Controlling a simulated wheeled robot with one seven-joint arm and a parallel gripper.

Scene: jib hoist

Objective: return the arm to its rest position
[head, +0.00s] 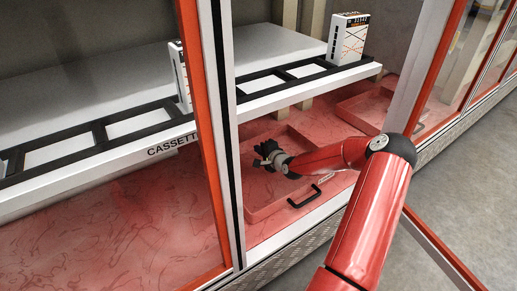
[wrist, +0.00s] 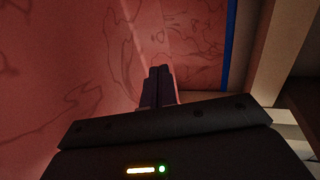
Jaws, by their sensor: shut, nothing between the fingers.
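My arm reaches from the lower right of the head view through the open front of the cabinet. My gripper (head: 262,158) is below the white shelf, over the red tray with the black handle. In the wrist view my gripper (wrist: 159,72) has its two dark fingers together, with nothing visible between them. Red patterned surface lies beyond the fingertips. I cannot tell from the frames whether the fingers touch it.
The white shelf (head: 285,93) with black rails is above my gripper. A white box (head: 347,38) stands on it. The red tray (head: 262,212) has a black handle (head: 304,197). An orange-edged post (head: 222,150) is left of my arm. An open door frame (head: 425,60) is right.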

